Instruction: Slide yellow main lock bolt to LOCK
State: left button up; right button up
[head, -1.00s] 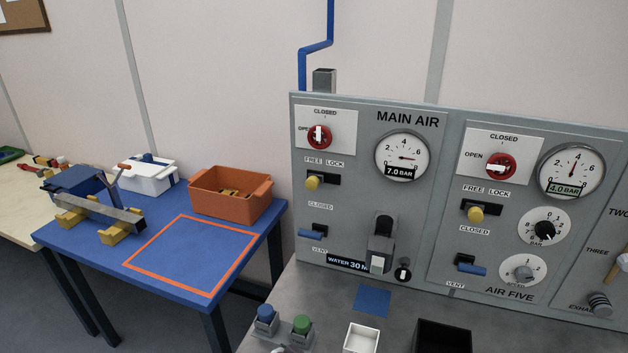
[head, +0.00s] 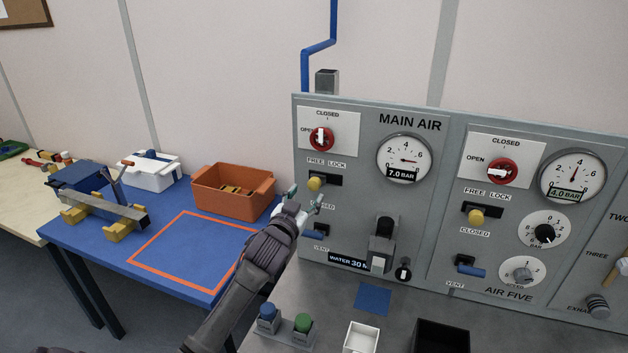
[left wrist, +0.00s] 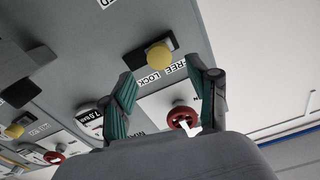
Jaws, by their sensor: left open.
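The yellow main lock bolt (head: 316,184) sits in a dark slot on the MAIN AIR panel (head: 372,140). Its knob is toward the left, FREE end of the slot, away from the LOCK word. My left gripper (head: 304,200) is open and empty, just below and left of the bolt in the head view. In the left wrist view the yellow bolt (left wrist: 159,55) shows beyond the two spread fingers (left wrist: 162,75), roughly between them and apart from them. My right gripper is not in view.
A red valve knob (head: 321,139) is above the bolt and a blue vent lever (head: 320,235) below. A second yellow bolt (head: 476,216) is on the AIR FIVE panel. An orange bin (head: 232,205) stands on the blue table left of my arm.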

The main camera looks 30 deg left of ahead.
aim_at(313, 186)
pick_arm(q)
jog(key=p+x, duration=0.1)
jog(key=x, duration=0.5)
jog(key=shift+w, duration=0.3)
grip_shut()
